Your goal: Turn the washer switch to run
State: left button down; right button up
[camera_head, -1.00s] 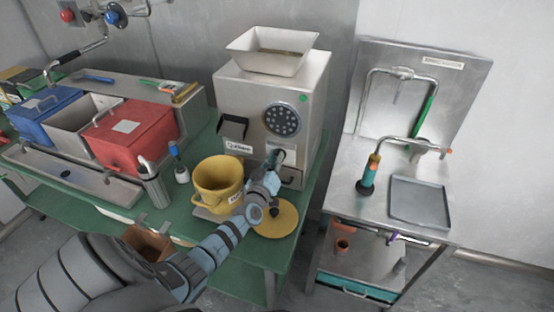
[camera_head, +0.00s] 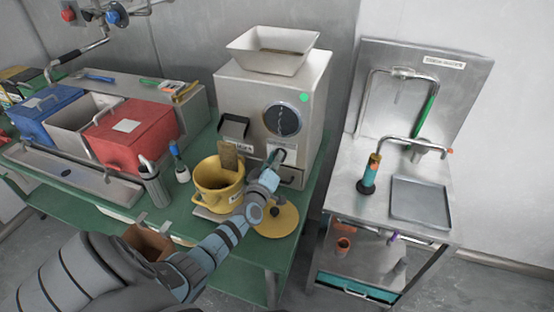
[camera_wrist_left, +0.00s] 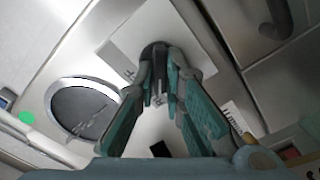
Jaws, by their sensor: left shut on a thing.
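The machine (camera_head: 262,100) is a pale metal box with a hopper on top, standing on the green table. Its front has a round window (camera_head: 283,120), which also shows in the left wrist view (camera_wrist_left: 82,106). The switch (camera_wrist_left: 153,52) is a dark knob on a pale plate low on the front, right of the window in the left wrist view. My left gripper (camera_head: 277,158) is at this plate, and in the left wrist view its teal fingers (camera_wrist_left: 160,85) are shut around the knob. The fingers partly hide the knob and its markings. My right gripper is out of view.
A yellow pot (camera_head: 218,188) stands under the dark chute (camera_head: 234,128), with a brown column (camera_head: 228,156) above it. A yellow lid (camera_head: 276,219) lies beside it. A red bin (camera_head: 127,136) is left. A steel sink stand (camera_head: 420,170) is right.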

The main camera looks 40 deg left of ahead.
pick_arm(q)
jog(key=shift+f, duration=0.1)
jog(key=c, duration=1.7)
grip_release()
jog(key=v, duration=1.2)
jog(key=shift+w, duration=0.1)
